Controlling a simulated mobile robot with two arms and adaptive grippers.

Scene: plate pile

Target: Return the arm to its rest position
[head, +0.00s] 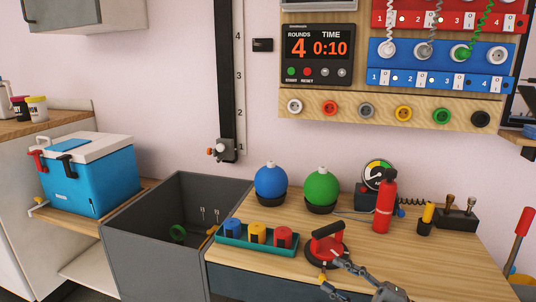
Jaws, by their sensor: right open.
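My right gripper (331,274) comes in at the bottom of the head view, right of centre. Its two dark fingers point left and are apart, with nothing seen between them. The fingers show in front of the wooden worktop (440,262), close to a red round tool with a black handle (326,245). I cannot tell whether a finger touches this tool. The rest of the right arm is mostly cut off by the bottom edge. My left gripper is not in view.
A teal tray (222,240) with coloured pieces, blue (271,181) and green (321,188) balls, and a red extinguisher (383,205) stand on the worktop. An open grey bin (150,245) and a blue cooler (95,185) are left. The worktop's right front is clear.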

